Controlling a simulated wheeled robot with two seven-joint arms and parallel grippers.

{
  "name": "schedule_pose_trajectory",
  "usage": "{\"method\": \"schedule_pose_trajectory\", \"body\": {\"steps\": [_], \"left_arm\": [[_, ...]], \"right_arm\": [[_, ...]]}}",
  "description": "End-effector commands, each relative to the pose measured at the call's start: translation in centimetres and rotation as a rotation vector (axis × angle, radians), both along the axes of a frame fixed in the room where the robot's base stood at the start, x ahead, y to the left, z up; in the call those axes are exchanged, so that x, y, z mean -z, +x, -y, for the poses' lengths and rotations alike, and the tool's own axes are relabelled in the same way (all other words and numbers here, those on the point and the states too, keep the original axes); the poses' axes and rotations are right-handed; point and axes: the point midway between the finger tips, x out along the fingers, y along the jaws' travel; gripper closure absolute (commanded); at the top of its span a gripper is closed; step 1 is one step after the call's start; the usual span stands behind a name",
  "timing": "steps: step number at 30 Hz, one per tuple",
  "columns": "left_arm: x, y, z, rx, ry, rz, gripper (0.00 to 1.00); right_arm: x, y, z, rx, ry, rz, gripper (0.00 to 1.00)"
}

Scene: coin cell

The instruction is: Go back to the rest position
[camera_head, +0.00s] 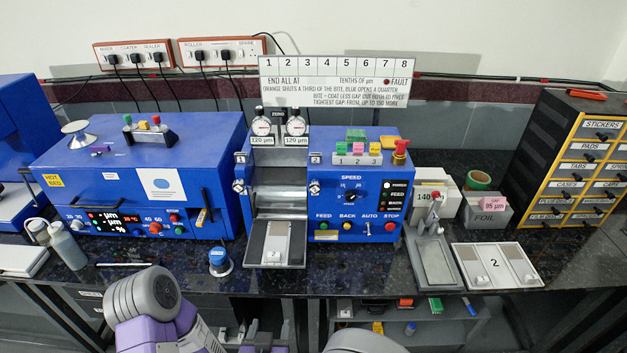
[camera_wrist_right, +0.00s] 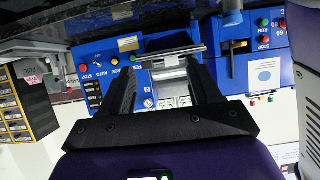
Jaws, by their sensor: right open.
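My right gripper (camera_wrist_right: 164,72) shows in the right wrist view. Its two black fingers stand wide apart with nothing held between them. Beyond the fingers, apart from them, is the blue roller machine (camera_wrist_right: 130,65), seen upside down. In the head view this roller machine (camera_head: 357,205) stands mid-bench, with a silver tray (camera_head: 275,258) at its front. I cannot make out the left gripper's fingers.
A blue coater (camera_head: 140,175) stands at left beside a bottle (camera_head: 68,245). At right are a press (camera_head: 435,255), a white plate marked 2 (camera_head: 496,265) and a drawer cabinet (camera_head: 575,160).

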Motion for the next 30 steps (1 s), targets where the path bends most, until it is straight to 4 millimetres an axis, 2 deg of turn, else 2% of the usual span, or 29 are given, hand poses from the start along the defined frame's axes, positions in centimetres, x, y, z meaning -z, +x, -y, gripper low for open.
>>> {"method": "schedule_pose_trajectory", "body": {"steps": [8, 14, 20, 24, 30], "left_arm": [[0.0, -0.1, 0.0, 0.0, 0.0, -0.001, 1.0], [0.0, 0.0, 0.0, 0.0, 0.0, -0.001, 1.0], [0.0, 0.0, 0.0, 0.0, 0.0, -0.001, 1.0], [0.0, 0.0, 0.0, 0.0, 0.0, -0.001, 1.0], [0.0, 0.0, 0.0, 0.0, 0.0, -0.001, 1.0]], "right_arm": [[5.8, 2.9, 3.7, -0.005, 0.022, -0.164, 0.38], [12.5, 3.5, 8.5, -0.005, 0.078, -0.382, 0.38], [18.9, 0.9, 13.3, 0.002, 0.176, -0.632, 0.38], [22.4, -2.4, 16.2, 0.009, 0.265, -0.806, 0.38], [25.2, -7.3, 18.5, 0.011, 0.389, -0.996, 0.38]]}}
